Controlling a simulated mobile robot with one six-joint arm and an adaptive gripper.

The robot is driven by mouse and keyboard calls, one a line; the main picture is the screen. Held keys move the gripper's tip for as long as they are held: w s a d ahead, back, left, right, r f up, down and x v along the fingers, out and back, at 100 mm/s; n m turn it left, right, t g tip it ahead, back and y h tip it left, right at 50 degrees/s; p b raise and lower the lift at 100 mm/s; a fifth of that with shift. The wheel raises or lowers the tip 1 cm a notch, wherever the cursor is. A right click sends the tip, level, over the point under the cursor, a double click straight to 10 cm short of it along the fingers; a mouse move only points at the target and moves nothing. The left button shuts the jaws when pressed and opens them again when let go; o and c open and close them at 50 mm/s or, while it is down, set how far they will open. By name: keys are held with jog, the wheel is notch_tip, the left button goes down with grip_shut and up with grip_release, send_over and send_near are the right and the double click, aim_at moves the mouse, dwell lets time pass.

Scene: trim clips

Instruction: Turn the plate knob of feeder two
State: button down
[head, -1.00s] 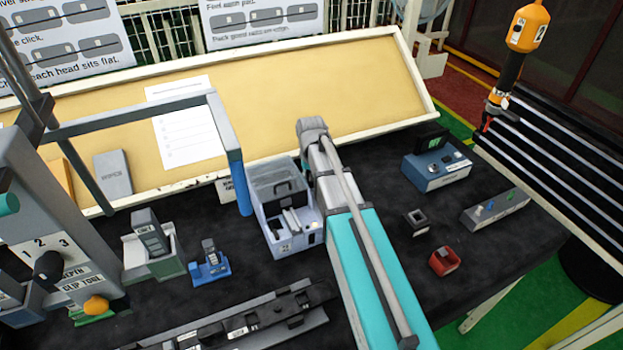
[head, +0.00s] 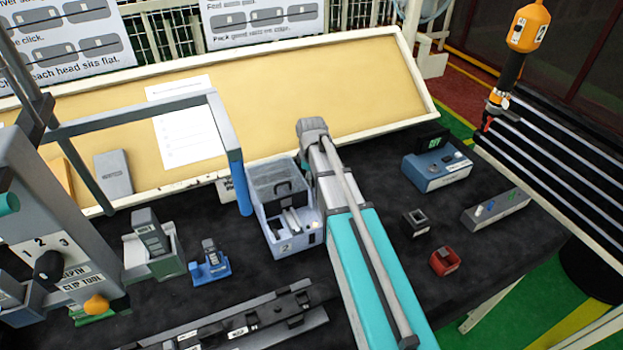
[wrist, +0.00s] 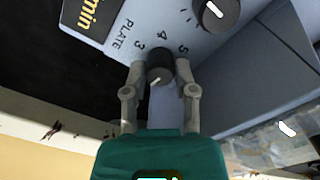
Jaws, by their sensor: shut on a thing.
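In the wrist view, my gripper (wrist: 159,90) is shut on a dark round knob (wrist: 160,66), one finger on each side of it. The knob sits on a pale blue-grey panel (wrist: 110,55) marked PLATE, with the numbers 3, 4 and 5 around it. A light pointer line shows on the knob; the number it points to is unclear. In the head view, a pale blue box marked 2 (head: 285,247) stands just left of my arm. My gripper and the knob are hidden there.
A second dark knob (wrist: 216,13) and a yellow-on-black display ending in "min" (wrist: 88,12) are close by on the panel. In the head view, a blue stand (head: 210,268) is left of the box. A red block (head: 445,262) lies right of my arm.

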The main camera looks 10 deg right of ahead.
jog(key=n, duration=0.3)
jog(key=shift+n, duration=2.2)
jog(key=shift+c, duration=2)
grip_release()
jog(key=shift+m, duration=0.4)
